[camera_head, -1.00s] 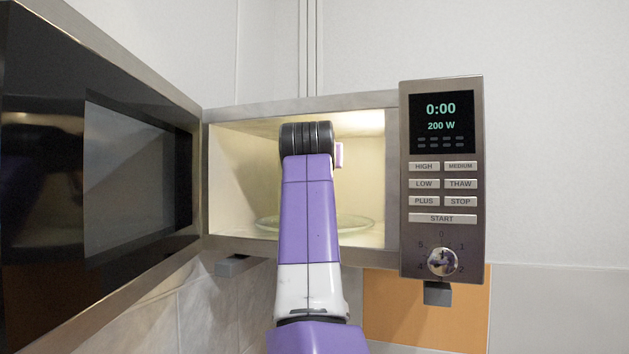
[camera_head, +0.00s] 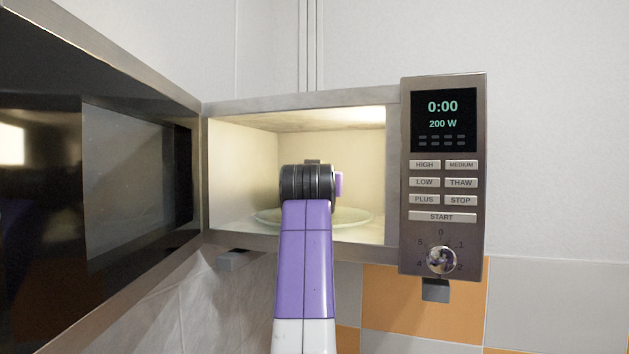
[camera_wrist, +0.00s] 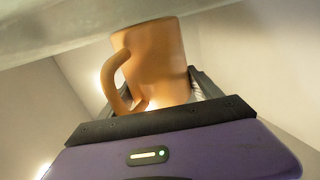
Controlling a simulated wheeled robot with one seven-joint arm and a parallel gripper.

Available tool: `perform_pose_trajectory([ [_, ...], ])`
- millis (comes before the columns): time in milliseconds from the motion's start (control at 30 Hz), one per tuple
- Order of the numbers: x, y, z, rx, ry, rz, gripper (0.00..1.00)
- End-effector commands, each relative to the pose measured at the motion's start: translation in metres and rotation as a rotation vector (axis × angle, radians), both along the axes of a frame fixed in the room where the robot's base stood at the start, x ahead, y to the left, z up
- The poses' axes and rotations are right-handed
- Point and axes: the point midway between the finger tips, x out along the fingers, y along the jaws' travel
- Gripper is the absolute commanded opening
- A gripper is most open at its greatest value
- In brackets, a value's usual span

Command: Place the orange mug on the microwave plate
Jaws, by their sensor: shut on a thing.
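The orange mug (camera_wrist: 158,62) fills the upper middle of the wrist view, with its handle towards the left. My gripper (camera_wrist: 165,97) is shut on it; the dark fingers are partly hidden behind the mug. In the head view my arm reaches into the open microwave and hides the mug and the fingers. The round glass microwave plate (camera_head: 357,216) lies on the cavity floor, its middle hidden by my arm. I cannot tell whether the mug touches the plate.
The microwave door (camera_head: 140,180) stands wide open on the left. The control panel (camera_head: 443,180) with its knob (camera_head: 441,260) is on the right of the opening. The lit cavity (camera_head: 245,160) is clear on both sides of my arm.

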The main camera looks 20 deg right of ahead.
Motion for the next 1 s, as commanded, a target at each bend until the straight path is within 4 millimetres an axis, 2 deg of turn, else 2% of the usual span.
perform_pose_trajectory([
  [67, 0.000, 0.000, -0.001, -0.001, -0.004, 0.000, 0.00],
  [100, 0.000, 0.000, -0.002, 0.000, 0.001, 0.000, 0.81],
  [167, 0.000, 0.000, -0.002, 0.000, 0.001, 0.000, 0.93],
  [200, 0.000, 0.000, -0.002, 0.000, 0.001, 0.000, 0.95],
  [567, 0.000, 0.000, 0.003, 0.001, 0.000, 0.000, 0.95],
  [633, -0.005, 0.002, 0.000, 0.001, -0.001, -0.001, 0.95],
  [767, -0.022, 0.008, -0.002, 0.000, -0.002, 0.000, 0.95],
  [1000, -0.069, 0.023, -0.002, 0.001, -0.003, 0.000, 0.95],
])
